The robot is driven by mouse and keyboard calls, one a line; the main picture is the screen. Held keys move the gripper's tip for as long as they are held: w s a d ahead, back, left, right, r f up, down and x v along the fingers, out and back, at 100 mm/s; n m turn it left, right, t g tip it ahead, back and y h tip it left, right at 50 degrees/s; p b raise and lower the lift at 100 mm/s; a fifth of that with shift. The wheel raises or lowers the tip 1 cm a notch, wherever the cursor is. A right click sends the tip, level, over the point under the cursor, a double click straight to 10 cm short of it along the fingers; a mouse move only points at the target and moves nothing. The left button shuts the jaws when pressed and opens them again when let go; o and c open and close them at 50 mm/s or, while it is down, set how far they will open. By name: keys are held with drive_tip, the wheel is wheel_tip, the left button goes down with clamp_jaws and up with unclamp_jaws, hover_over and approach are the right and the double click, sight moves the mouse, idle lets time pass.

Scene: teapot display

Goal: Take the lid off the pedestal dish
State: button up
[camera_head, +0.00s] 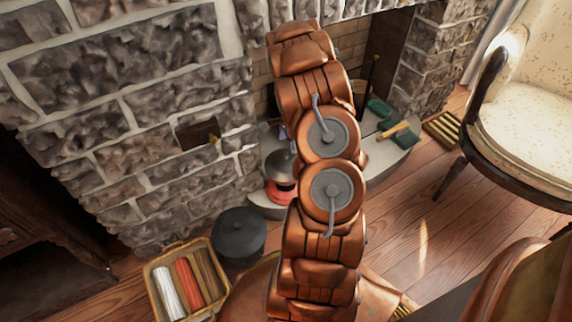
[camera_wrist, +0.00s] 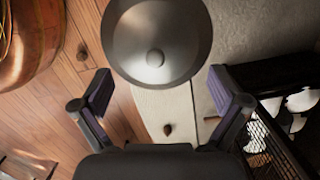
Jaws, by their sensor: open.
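The round grey metal lid (camera_wrist: 182,40) with a small knob (camera_wrist: 155,57) fills the top middle of the wrist view, seen from above. In the head view a grey dome-shaped lid (camera_head: 279,166) sits on a red dish (camera_head: 280,191) on the pale hearth, partly behind my arm. The dish below the lid is hidden in the wrist view. My gripper (camera_wrist: 160,88) is open and empty. Its two fingers are spread either side of the lid's lower edge, with the knob between them and farther up the picture. My gripper cannot be made out in the head view.
A black mesh grate (camera_wrist: 270,145) with white pieces lies right of my gripper. A small brown object (camera_wrist: 167,130) rests on the hearth (camera_wrist: 178,110). A dark lidded pot (camera_head: 238,235) and a tray (camera_head: 152,278) of coloured rolls stand at lower left. A chair (camera_head: 530,120) stands right.

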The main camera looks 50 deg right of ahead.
sight(286, 154)
drive_tip(key=f, duration=0.2)
drive_tip(key=a+f+b, duration=0.1)
drive_tip(key=f, duration=0.1)
drive_tip(key=c, duration=1.6)
